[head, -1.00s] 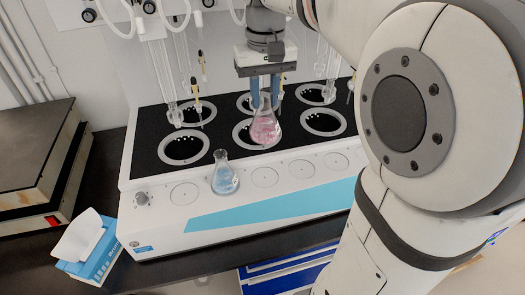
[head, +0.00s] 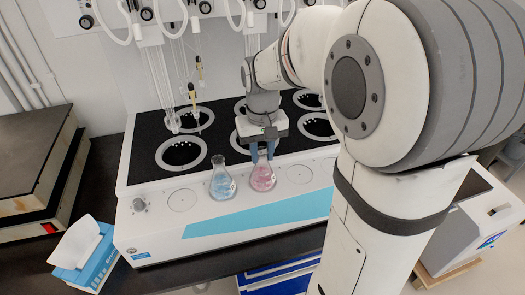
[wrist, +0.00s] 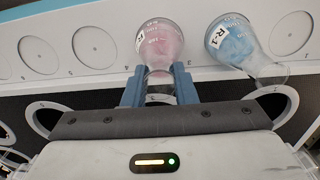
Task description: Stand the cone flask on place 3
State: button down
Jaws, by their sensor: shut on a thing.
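The cone flask with pink liquid (head: 262,180) is upright over the third ring from the left on the machine's white front ledge, covering that ring. I cannot tell whether its base touches the ledge. My gripper (head: 262,151) is shut on its neck from above. In the wrist view the pink flask (wrist: 160,42) has its neck between my two fingers (wrist: 158,88). A second cone flask with blue liquid (head: 222,186) stands close to its left, over the second ring; in the wrist view this blue flask (wrist: 235,40) is to the right.
Bare rings show on the ledge: the leftmost (head: 182,200) and one right of the pink flask (head: 299,174). Behind is the black top with round wells (head: 181,153) and hanging glass tubes (head: 168,95). A tissue box (head: 88,258) lies at front left.

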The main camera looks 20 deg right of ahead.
jog(key=c, duration=1.2)
grip_release()
jog(key=shift+f, duration=0.1)
jog(key=shift+o, duration=0.2)
notch_tip(320, 180, up, 12)
jog(key=s+f+t, duration=0.3)
jog(key=s+f, duration=0.7)
jog(key=s, duration=0.4)
jog(key=shift+s, duration=0.25)
